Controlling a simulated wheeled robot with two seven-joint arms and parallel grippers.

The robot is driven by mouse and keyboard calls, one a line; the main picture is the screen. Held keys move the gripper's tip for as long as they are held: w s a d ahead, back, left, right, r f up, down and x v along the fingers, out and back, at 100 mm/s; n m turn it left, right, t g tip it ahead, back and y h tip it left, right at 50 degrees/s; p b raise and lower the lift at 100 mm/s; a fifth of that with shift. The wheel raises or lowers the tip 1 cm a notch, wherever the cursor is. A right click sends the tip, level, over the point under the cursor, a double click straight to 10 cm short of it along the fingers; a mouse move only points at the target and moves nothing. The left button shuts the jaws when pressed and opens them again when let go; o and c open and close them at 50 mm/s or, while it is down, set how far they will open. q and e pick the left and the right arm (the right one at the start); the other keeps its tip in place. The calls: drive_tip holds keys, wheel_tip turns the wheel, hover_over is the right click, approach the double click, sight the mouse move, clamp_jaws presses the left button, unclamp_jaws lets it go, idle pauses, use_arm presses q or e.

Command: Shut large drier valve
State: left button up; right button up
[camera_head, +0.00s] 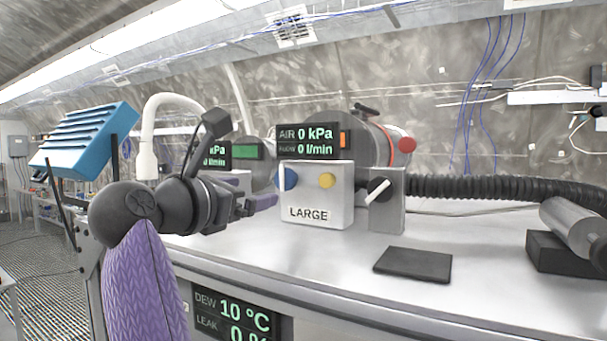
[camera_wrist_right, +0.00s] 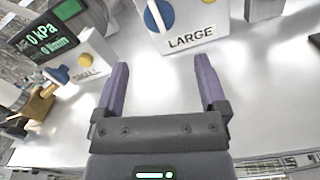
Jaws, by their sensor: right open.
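The large drier is a light grey box labelled LARGE (camera_head: 314,205). On its front are a blue round valve knob (camera_head: 281,178) with an upright white bar and a yellow button (camera_head: 327,180). A black knob with a slanted white lever (camera_head: 379,190) sits at its right. In the right wrist view the blue knob (camera_wrist_right: 158,17) shows beyond the fingers, with its white bar slightly tilted. My right gripper (camera_head: 267,201), with purple fingers, is left of and slightly below the blue knob. In the wrist view its jaws (camera_wrist_right: 161,65) are open and empty, apart from the box. My left gripper is not visible.
A small drier (camera_wrist_right: 88,62) stands left, with its own display. The large drier's display (camera_head: 307,141) reads 0 kPa and 0 l/min. A black ribbed hose (camera_head: 480,188) runs right. A dark flat pad (camera_head: 413,264) lies on the white bench (camera_head: 480,285), otherwise clear in front.

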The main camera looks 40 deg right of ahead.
sight(282, 182)
drive_tip(key=shift+d+r, duration=0.2)
drive_tip(key=shift+d, duration=0.05)
drive_tip(key=p, duration=0.1)
drive_tip(key=d, duration=0.1)
drive_tip(key=w+d+p, duration=0.1)
drive_tip(key=shift+d+r+p, duration=0.15)
drive_tip(key=shift+r+p, duration=0.15)
drive_tip(key=shift+r, duration=0.05)
drive_tip(key=p+x, duration=0.1)
drive_tip(key=x, duration=0.1)
drive_tip(key=p+x, duration=0.1)
drive_tip(key=x, duration=0.2)
drive_tip(key=shift+w+d+f+p, duration=0.1)
drive_tip(key=shift+d+f+p, duration=0.1)
drive_tip(key=shift+d+p, duration=0.1)
drive_tip(key=shift+w+d+f, duration=0.1)
drive_tip(key=shift+d, duration=0.15)
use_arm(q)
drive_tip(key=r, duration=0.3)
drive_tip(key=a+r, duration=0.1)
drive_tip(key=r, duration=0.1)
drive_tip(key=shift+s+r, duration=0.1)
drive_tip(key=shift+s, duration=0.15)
use_arm(e)
drive_tip(key=shift+a, duration=0.15)
